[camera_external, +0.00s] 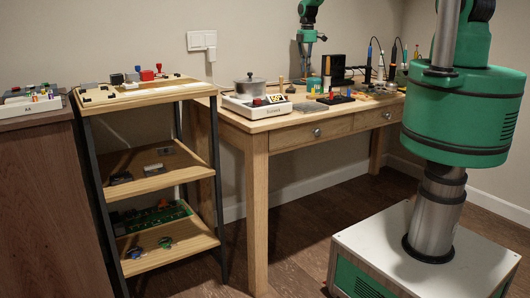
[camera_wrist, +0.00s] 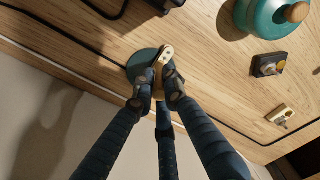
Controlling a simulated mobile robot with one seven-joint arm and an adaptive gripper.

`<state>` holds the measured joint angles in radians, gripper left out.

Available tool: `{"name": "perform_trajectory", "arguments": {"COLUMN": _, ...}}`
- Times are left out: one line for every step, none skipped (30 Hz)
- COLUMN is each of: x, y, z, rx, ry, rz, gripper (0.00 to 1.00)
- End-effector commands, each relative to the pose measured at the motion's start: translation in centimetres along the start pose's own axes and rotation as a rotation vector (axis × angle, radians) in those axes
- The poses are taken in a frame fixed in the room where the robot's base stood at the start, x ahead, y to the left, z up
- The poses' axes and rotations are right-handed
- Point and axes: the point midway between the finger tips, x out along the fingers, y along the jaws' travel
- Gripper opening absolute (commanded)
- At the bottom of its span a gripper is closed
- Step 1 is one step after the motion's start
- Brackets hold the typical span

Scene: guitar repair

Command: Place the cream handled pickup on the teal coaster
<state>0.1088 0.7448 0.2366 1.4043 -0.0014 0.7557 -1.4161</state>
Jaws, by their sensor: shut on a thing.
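In the wrist view my gripper (camera_wrist: 160,92) is shut on the cream handled pickup (camera_wrist: 163,57), a narrow pale piece with a dark spot near its end. The teal coaster (camera_wrist: 138,62) is a flat round disc on the wooden surface, partly behind the pickup and my fingers. The pickup overlaps the coaster's right part in this view; I cannot tell whether they touch. The fingers hide the pickup's lower part. My gripper and the coaster cannot be made out in the external view.
In the wrist view a teal round pot (camera_wrist: 258,17) with a wooden knob, a dark block (camera_wrist: 268,65) and a small cream part (camera_wrist: 281,113) lie to the right. Black cables cross the surface. The external view shows a crowded workbench (camera_external: 285,122) and a shelf (camera_external: 160,179).

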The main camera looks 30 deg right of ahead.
Motion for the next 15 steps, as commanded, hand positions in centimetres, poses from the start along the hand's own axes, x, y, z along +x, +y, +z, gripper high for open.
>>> {"name": "perform_trajectory", "arguments": {"x": 0.15, "y": 0.05, "z": -0.01, "rx": 0.000, "ry": 0.000, "rz": 0.001, "gripper": 0.00}}
{"name": "perform_trajectory", "arguments": {"x": 0.18, "y": 0.05, "z": -0.01, "rx": 0.000, "ry": 0.000, "rz": 0.001, "gripper": 0.00}}
{"name": "perform_trajectory", "arguments": {"x": 0.17, "y": 0.06, "z": -0.01, "rx": 0.000, "ry": 0.000, "rz": 0.001, "gripper": 0.00}}
{"name": "perform_trajectory", "arguments": {"x": 0.16, "y": 0.06, "z": -0.01, "rx": 0.000, "ry": 0.000, "rz": 0.001, "gripper": 0.00}}
{"name": "perform_trajectory", "arguments": {"x": 0.14, "y": 0.05, "z": -0.01, "rx": 0.000, "ry": 0.000, "rz": 0.001, "gripper": 0.00}}
{"name": "perform_trajectory", "arguments": {"x": 0.14, "y": 0.05, "z": -0.01, "rx": 0.000, "ry": 0.000, "rz": 0.001, "gripper": 0.00}}
{"name": "perform_trajectory", "arguments": {"x": 0.13, "y": 0.05, "z": -0.01, "rx": 0.000, "ry": 0.000, "rz": 0.001, "gripper": 0.00}}
{"name": "perform_trajectory", "arguments": {"x": 0.13, "y": 0.05, "z": -0.01, "rx": 0.000, "ry": 0.000, "rz": 0.001, "gripper": 0.00}}
{"name": "perform_trajectory", "arguments": {"x": 0.15, "y": 0.04, "z": -0.01, "rx": 0.000, "ry": 0.000, "rz": 0.001, "gripper": 0.00}}
{"name": "perform_trajectory", "arguments": {"x": 0.19, "y": 0.03, "z": -0.01, "rx": 0.000, "ry": 0.000, "rz": 0.001, "gripper": 0.00}}
{"name": "perform_trajectory", "arguments": {"x": 0.25, "y": 0.03, "z": 0.00, "rx": 0.000, "ry": 0.000, "rz": 0.001, "gripper": 0.00}}
{"name": "perform_trajectory", "arguments": {"x": 0.36, "y": 0.02, "z": 0.00, "rx": 0.000, "ry": 0.000, "rz": 0.001, "gripper": 0.00}}
{"name": "perform_trajectory", "arguments": {"x": 0.44, "y": 0.02, "z": 0.00, "rx": 0.000, "ry": 0.000, "rz": 0.001, "gripper": 0.00}}
{"name": "perform_trajectory", "arguments": {"x": 0.52, "y": 0.02, "z": 0.00, "rx": 0.000, "ry": 0.000, "rz": 0.001, "gripper": 0.00}}
{"name": "perform_trajectory", "arguments": {"x": 0.47, "y": 0.01, "z": 0.00, "rx": 0.000, "ry": 0.000, "rz": 0.000, "gripper": 0.20}}
